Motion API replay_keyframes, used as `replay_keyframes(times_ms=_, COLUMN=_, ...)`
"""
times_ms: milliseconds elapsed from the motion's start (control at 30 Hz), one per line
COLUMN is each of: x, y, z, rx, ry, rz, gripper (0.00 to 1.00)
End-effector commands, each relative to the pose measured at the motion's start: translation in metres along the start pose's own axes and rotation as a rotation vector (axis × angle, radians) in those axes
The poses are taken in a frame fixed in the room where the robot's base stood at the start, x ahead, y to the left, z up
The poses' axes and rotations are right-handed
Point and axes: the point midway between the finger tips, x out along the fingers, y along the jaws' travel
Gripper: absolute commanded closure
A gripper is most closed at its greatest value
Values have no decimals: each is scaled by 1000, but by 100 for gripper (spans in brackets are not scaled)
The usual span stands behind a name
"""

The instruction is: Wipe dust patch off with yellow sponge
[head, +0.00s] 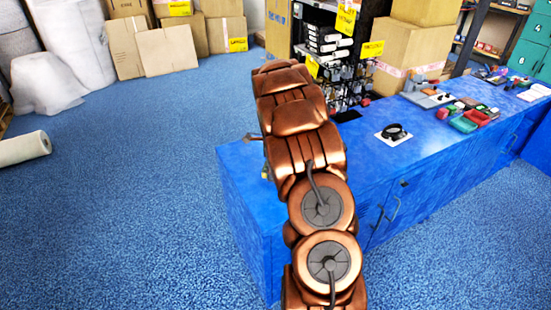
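My copper-coloured arm reaches over the left end of a blue counter (240,190) and hides much of its top there. My gripper is mostly or wholly behind the arm. A small dark brownish piece (251,137) sticks out at the arm's left edge, and I cannot tell whether it is part of my gripper. A tiny yellowish bit (265,173) shows just below it, too small to name as the sponge. I cannot make out a dust patch on the visible counter top.
A black ring-shaped item (394,132) lies on a white sheet on the counter. Red and green trays (465,122) and small tools stand farther right. A shelf unit with dark goods (330,50) and cartons (408,50) stand behind.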

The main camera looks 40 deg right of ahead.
Motion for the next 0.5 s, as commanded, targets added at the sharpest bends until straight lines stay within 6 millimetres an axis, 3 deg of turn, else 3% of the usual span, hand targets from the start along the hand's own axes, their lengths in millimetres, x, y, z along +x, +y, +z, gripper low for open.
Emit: replay_keyframes(times_ms=500, x=-44, y=0, z=5, rx=-9, ry=-1, rz=-4, gripper=48)
